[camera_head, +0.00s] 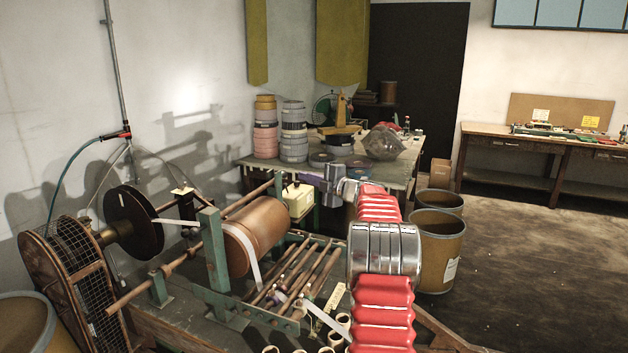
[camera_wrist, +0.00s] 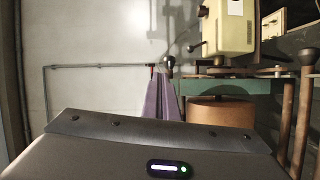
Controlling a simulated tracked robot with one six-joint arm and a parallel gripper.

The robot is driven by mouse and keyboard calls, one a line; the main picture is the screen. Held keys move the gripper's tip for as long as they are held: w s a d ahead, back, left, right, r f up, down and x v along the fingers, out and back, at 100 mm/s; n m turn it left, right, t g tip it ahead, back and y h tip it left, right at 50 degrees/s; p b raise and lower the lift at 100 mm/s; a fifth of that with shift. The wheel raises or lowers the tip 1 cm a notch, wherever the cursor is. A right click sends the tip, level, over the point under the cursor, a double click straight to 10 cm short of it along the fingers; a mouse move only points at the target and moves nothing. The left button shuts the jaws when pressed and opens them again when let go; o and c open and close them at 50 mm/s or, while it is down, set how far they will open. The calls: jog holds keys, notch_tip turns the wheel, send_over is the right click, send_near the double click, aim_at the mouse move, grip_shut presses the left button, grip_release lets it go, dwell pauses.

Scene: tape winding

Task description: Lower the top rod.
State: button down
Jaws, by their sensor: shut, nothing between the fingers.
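The winding machine has a wooden rod (camera_head: 247,199) running along its top, from the green post beside the copper-brown roll (camera_head: 262,228) back to a far upright. I cannot tell for sure that this is the top rod. A cream box (camera_head: 299,199) with a dark knob stands by the rod's far end; it shows upper right in the wrist view (camera_wrist: 230,28). My gripper (camera_head: 306,178) is beside and above that box. In the wrist view its purple fingers (camera_wrist: 162,78) are together and empty, their tips close to a dark ball knob (camera_wrist: 169,62); contact is unclear.
Several loose rods (camera_head: 300,268) lie in a rack in front of the roll. A black tape reel (camera_head: 134,221) and a caged wheel (camera_head: 75,290) stand at left. Behind is a table (camera_head: 400,172) with stacked tape rolls; brown drums (camera_head: 437,262) stand at right.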

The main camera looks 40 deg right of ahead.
jog(key=s, duration=0.3)
jog(key=shift+s+r, duration=0.2)
dwell(0.6)
